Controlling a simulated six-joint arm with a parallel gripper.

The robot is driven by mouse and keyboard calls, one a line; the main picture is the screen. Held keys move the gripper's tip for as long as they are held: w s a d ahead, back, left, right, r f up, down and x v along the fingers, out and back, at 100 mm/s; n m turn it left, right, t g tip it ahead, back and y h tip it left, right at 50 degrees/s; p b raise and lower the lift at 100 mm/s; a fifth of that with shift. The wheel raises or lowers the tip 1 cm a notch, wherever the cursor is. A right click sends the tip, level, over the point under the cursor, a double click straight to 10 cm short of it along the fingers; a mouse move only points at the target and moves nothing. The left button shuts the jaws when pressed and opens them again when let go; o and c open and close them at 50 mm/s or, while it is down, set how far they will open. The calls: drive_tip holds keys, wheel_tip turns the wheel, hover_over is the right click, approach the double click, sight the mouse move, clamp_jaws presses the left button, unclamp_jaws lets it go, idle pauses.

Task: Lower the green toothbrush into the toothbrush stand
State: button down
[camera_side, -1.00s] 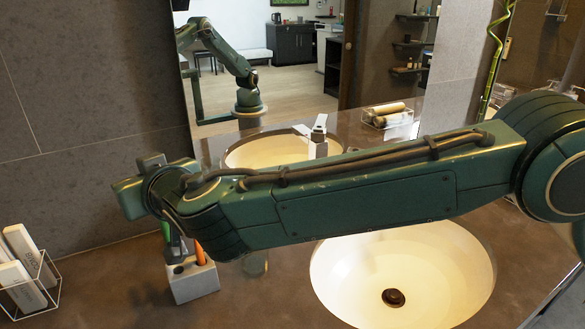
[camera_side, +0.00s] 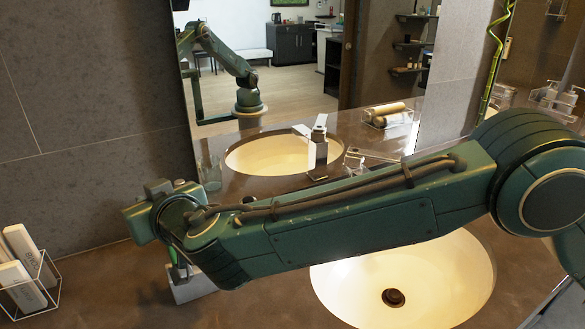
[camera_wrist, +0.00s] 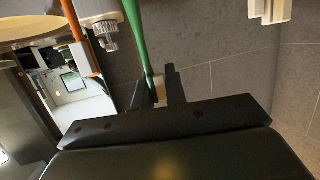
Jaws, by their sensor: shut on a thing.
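My gripper (camera_side: 178,264) points down at the left end of my arm in the side view. In the wrist view, its dark fingers (camera_wrist: 158,88) are shut on the green toothbrush (camera_wrist: 137,35), which runs away from the camera. In the side view, a short part of the green toothbrush (camera_side: 183,272) shows at the stand. Whether the toothbrush's lower end is inside a hole is hidden.
An orange toothbrush (camera_wrist: 80,35) is beside the green one in the wrist view. A wire basket with white boxes (camera_side: 30,290) is left of the stand. The sink (camera_side: 440,285) is at the right, and a mirror (camera_side: 285,90) stands behind. Counter before the stand is clear.

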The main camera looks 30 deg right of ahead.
drive_tip(key=shift+f, duration=1.4)
drive_tip(key=c, duration=1.3)
unclamp_jaws()
drive_tip(key=shift+c, duration=0.2)
drive_tip(key=v, duration=1.2)
